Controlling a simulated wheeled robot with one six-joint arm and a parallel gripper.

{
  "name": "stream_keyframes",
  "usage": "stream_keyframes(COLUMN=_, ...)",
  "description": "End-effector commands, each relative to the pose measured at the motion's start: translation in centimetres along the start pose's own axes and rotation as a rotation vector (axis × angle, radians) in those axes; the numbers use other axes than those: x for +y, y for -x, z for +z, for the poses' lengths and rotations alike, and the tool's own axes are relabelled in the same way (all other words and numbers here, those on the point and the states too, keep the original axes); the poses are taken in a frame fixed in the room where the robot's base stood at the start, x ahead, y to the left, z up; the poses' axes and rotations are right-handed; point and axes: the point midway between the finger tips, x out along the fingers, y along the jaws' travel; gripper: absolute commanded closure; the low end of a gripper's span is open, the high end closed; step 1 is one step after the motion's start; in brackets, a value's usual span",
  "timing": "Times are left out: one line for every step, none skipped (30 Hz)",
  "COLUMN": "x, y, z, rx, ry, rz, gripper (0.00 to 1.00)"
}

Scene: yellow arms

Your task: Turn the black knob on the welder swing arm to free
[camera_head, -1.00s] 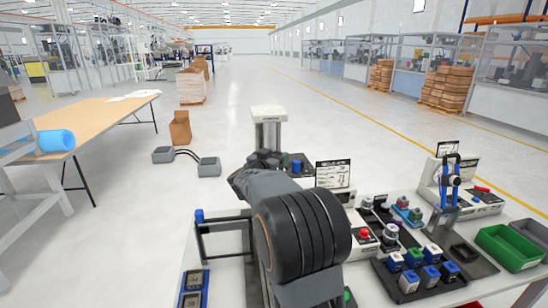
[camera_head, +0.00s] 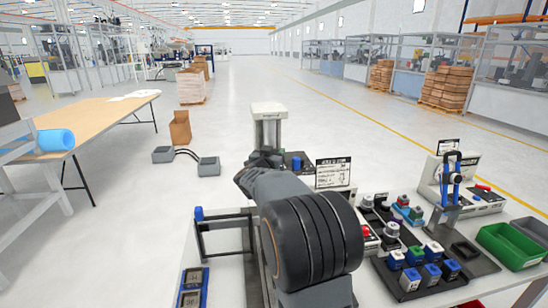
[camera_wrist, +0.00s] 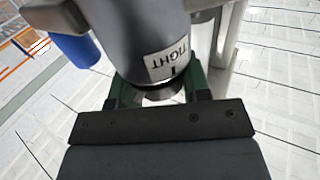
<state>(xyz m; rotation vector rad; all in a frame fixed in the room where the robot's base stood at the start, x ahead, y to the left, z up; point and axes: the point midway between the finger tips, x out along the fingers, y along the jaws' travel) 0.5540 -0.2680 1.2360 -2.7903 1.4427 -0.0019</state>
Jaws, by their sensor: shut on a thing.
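In the wrist view, a grey rounded housing (camera_wrist: 125,35) of the swing arm carries a white label (camera_wrist: 168,62) reading TIGHT with a dark mark beside it. The black knob (camera_wrist: 160,94) shows just below the label, mostly hidden behind my gripper's dark body. My gripper (camera_wrist: 162,88) has its green fingers on both sides of the knob and is shut on it. In the head view, my gripper (camera_head: 262,158) is at the foot of the white-topped column (camera_head: 268,128). My own arm hides the knob there, and its pointer cannot be made out.
A blue cylinder (camera_wrist: 75,48) stands close to the housing in the wrist view. In the head view, a printed sign (camera_head: 333,172) stands right of my arm.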

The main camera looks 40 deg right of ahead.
Motion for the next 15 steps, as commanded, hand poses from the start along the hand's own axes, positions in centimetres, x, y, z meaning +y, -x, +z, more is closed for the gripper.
stream_keyframes(x=0.19, y=-0.01, z=0.26, rx=0.005, ry=-0.004, rz=-0.033, gripper=0.80)
stream_keyframes(x=0.20, y=-0.02, z=0.34, rx=0.006, ry=-0.003, rz=-0.058, gripper=0.80)
stream_keyframes(x=0.18, y=-0.01, z=0.38, rx=0.007, ry=-0.005, rz=-0.091, gripper=0.80)
stream_keyframes(x=0.18, y=-0.02, z=0.38, rx=0.007, ry=-0.004, rz=-0.113, gripper=0.80)
stream_keyframes(x=0.16, y=-0.03, z=0.41, rx=0.007, ry=-0.005, rz=-0.134, gripper=0.80)
stream_keyframes(x=0.11, y=-0.02, z=0.42, rx=0.008, ry=-0.004, rz=-0.160, gripper=0.80)
stream_keyframes(x=0.10, y=-0.02, z=0.40, rx=0.008, ry=-0.006, rz=-0.177, gripper=0.80)
stream_keyframes(x=0.10, y=-0.04, z=0.38, rx=0.009, ry=-0.005, rz=-0.193, gripper=0.80)
stream_keyframes(x=0.08, y=-0.04, z=0.37, rx=0.009, ry=-0.006, rz=-0.213, gripper=0.80)
stream_keyframes(x=0.04, y=-0.04, z=0.35, rx=0.009, ry=-0.006, rz=-0.227, gripper=0.80)
stream_keyframes(x=0.01, y=-0.03, z=0.32, rx=0.010, ry=-0.006, rz=-0.241, gripper=0.80)
stream_keyframes(x=0.02, y=-0.03, z=0.33, rx=0.010, ry=-0.007, rz=-0.258, gripper=0.80)
stream_keyframes(x=0.01, y=-0.04, z=0.34, rx=0.010, ry=-0.007, rz=-0.270, gripper=0.80)
stream_keyframes(x=-0.03, y=-0.05, z=0.35, rx=0.010, ry=-0.008, rz=-0.283, gripper=0.80)
stream_keyframes(x=-0.08, y=-0.06, z=0.36, rx=0.011, ry=-0.008, rz=-0.299, gripper=0.80)
